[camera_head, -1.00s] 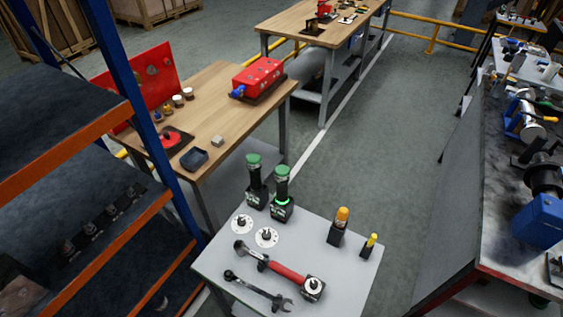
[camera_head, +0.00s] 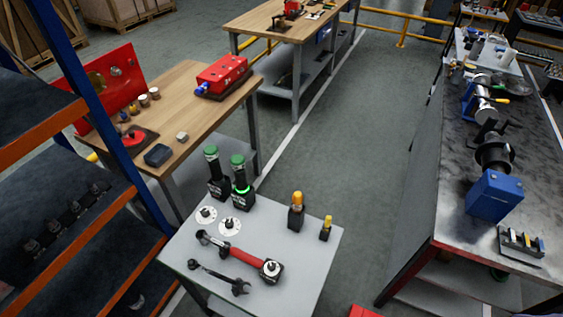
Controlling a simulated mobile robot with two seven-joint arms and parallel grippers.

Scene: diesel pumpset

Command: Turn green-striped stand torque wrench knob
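Two upright torque wrenches with dark bodies and green tops stand at the back left of the grey table (camera_head: 305,262). The right one (camera_head: 239,176) has a bright green stripe around its stand (camera_head: 242,196), and its rounded green top (camera_head: 237,160) looks like the knob. The left one (camera_head: 215,172) stands close beside it; I see no bright stripe on its stand. Neither of my grippers is in view.
Two white dials (camera_head: 206,215), a red-handled wrench (camera_head: 240,256) and a dark spanner (camera_head: 218,278) lie in front. Two yellow-topped tools (camera_head: 297,210) stand right. A blue-orange shelf (camera_head: 130,180) stands left, a long workbench (camera_head: 480,170) right. Floor between is clear.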

